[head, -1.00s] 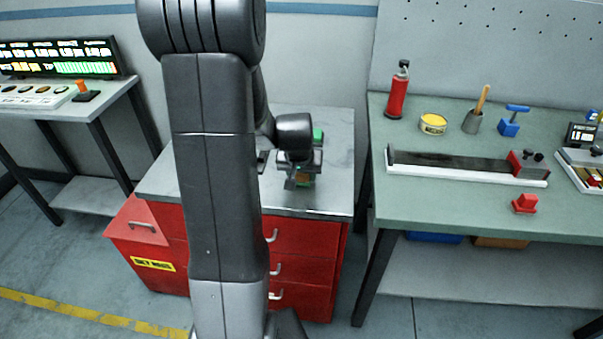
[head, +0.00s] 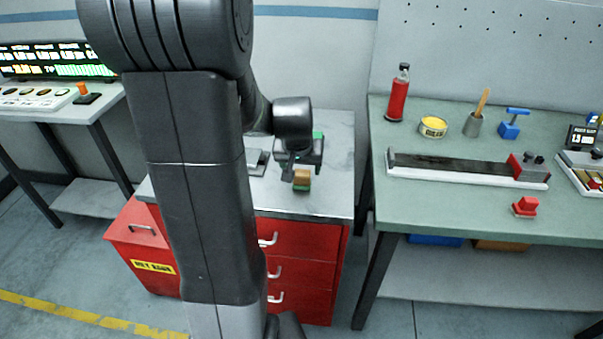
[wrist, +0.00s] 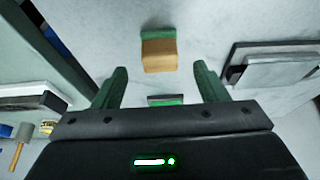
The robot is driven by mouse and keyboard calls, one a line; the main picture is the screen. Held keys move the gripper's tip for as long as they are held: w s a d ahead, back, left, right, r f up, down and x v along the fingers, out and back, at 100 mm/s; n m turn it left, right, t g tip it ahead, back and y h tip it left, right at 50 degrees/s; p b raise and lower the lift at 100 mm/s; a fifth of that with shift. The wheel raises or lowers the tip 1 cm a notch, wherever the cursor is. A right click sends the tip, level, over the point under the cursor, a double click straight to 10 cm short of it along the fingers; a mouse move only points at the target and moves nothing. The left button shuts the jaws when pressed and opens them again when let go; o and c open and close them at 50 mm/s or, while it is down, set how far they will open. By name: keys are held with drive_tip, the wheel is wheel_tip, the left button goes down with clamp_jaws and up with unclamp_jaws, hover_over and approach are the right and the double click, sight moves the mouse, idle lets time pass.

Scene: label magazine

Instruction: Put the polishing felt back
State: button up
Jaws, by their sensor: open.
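A small block with a tan body and a green layer, which looks like the polishing felt (head: 302,180), stands on the grey cabinet top near its front edge. It also shows in the wrist view (wrist: 159,54), beyond the fingertips and roughly in line with the gap between them. My gripper (head: 288,172) is open and close to the block, with its green fingers apart in the wrist view (wrist: 160,80). Nothing is held between the fingers. My arm hides part of the cabinet top.
A dark item with a green top (head: 318,139) stands behind the gripper. A flat grey plate (head: 256,161) lies left of it. The green workbench (head: 440,205) at right carries a red bottle (head: 398,97), a yellow tin (head: 433,127) and a long dark bar (head: 450,165).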

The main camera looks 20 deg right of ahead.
sight(302, 173)
drive_tip(key=v, duration=0.6)
drive_tip(key=shift+f, duration=0.1)
drive_tip(key=x, duration=1.2)
drive_tip(key=shift+r, duration=0.5)
